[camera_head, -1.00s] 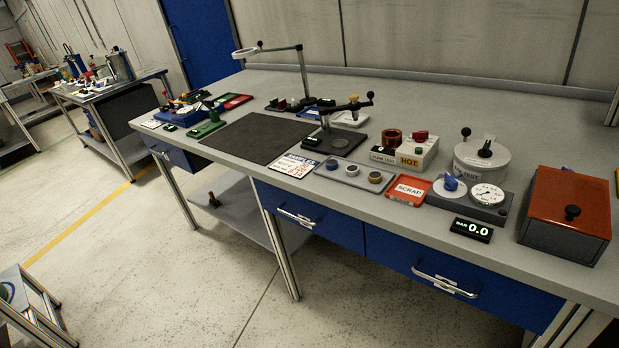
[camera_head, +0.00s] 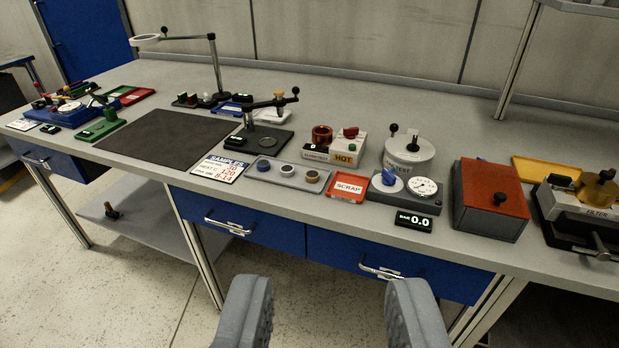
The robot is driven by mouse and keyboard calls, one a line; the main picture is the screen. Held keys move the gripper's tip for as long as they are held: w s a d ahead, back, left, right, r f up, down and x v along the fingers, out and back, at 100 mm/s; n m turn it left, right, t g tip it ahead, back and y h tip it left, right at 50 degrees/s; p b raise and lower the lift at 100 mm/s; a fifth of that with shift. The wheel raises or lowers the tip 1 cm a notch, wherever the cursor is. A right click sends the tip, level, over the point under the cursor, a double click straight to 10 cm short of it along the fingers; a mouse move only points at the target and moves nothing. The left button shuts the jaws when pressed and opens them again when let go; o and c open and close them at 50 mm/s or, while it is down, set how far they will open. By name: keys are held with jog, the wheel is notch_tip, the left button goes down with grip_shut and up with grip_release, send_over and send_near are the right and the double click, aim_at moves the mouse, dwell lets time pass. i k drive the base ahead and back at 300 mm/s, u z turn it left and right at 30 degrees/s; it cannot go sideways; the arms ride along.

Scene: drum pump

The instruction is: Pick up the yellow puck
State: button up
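A light grey tray (camera_head: 287,183) on the workbench holds three small round pucks in a row. The rightmost puck (camera_head: 312,177) has a yellowish-tan rim and looks like the yellow puck. The middle puck (camera_head: 287,170) is grey-white, and the left one (camera_head: 263,165) is blue. My gripper (camera_head: 330,312) shows at the bottom of the picture with its two grey fingers wide apart. Nothing is between them but the view of floor and drawers. It is apart from the tray, which lies above it in the picture, farther off on the bench.
A red SCRAP tray (camera_head: 346,187) lies right of the puck tray. A press stand (camera_head: 268,140) and the HOT box (camera_head: 348,148) stand behind. A gauge block (camera_head: 405,188) and a red-lidded box (camera_head: 491,200) are further right. A dark mat (camera_head: 165,140) lies left.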

aim_at(311, 177)
jog(key=z, duration=1.9)
jog(key=i, duration=1.1)
jog(key=u, duration=2.75)
jog(key=i, duration=0.2)
jog(key=z, duration=0.2)
